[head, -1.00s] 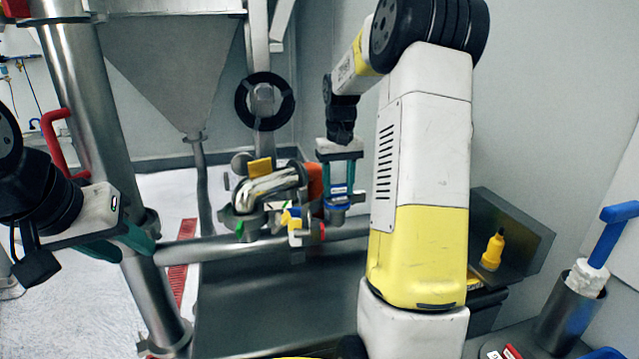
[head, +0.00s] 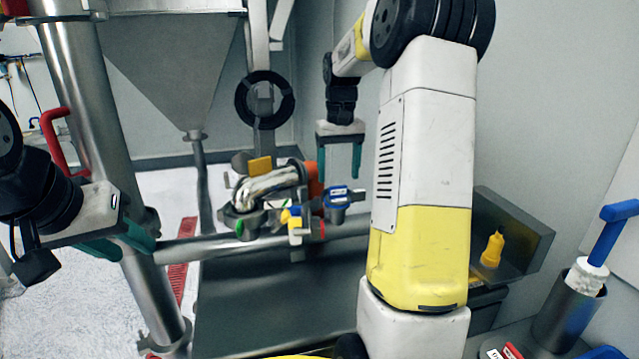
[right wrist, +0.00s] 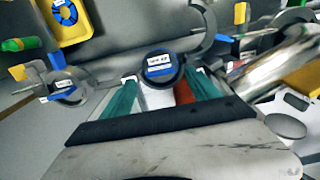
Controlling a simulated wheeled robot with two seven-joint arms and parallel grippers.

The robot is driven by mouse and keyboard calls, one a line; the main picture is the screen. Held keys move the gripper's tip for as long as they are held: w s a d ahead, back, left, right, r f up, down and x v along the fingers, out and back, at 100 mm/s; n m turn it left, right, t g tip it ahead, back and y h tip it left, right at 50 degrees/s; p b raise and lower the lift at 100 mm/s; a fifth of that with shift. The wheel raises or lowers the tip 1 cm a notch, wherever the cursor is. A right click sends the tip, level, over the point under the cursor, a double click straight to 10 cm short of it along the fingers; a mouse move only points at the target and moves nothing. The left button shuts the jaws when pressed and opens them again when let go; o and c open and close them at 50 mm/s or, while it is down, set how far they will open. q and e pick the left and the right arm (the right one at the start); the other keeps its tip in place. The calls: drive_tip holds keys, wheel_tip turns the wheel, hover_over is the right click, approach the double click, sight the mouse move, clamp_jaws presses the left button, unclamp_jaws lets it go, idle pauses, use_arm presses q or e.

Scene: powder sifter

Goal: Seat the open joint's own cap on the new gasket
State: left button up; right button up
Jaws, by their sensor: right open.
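My right gripper (head: 340,176) is open and empty, pointing down just above a round blue-topped cap (head: 338,194). In the right wrist view the cap (right wrist: 161,66) is dark and round with a blue face and a white label, and it shows beyond and between the teal fingertips (right wrist: 163,78). The cap sits upright on a short metal stub on the pipe; any gasket under it is hidden. My left gripper (head: 140,240) is at the left by the steel column, with teal fingers; its opening is unclear.
A shiny elbow pipe (head: 270,183) with clamps and coloured tags lies left of the cap. A second blue-labelled fitting (right wrist: 64,90) and a yellow tray with a blue ring (right wrist: 64,14) show in the right wrist view. A yellow bottle (head: 493,250) stands at right.

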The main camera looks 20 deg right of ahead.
sight(338, 187)
wheel_tip(338, 187, up, 3)
drive_tip(key=shift+f, duration=0.1)
idle(0.4)
drive_tip(key=shift+s+a, duration=0.1)
drive_tip(key=shift+s, duration=0.05)
drive_tip(key=s+a+t, duration=0.2)
drive_tip(key=s+a, duration=0.2)
drive_tip(key=s, duration=0.4)
drive_tip(key=s+a+r+t+y, duration=0.1)
drive_tip(key=s+a+t, duration=0.1)
drive_tip(key=s+a, duration=0.3)
drive_tip(key=s+a+r+n+t+y, duration=0.1)
drive_tip(key=s+a, duration=0.3)
drive_tip(key=s, duration=0.7)
drive_tip(key=shift+s+a+t, duration=0.25)
drive_tip(key=shift+s+t, duration=0.05)
drive_tip(key=shift+t, duration=0.3)
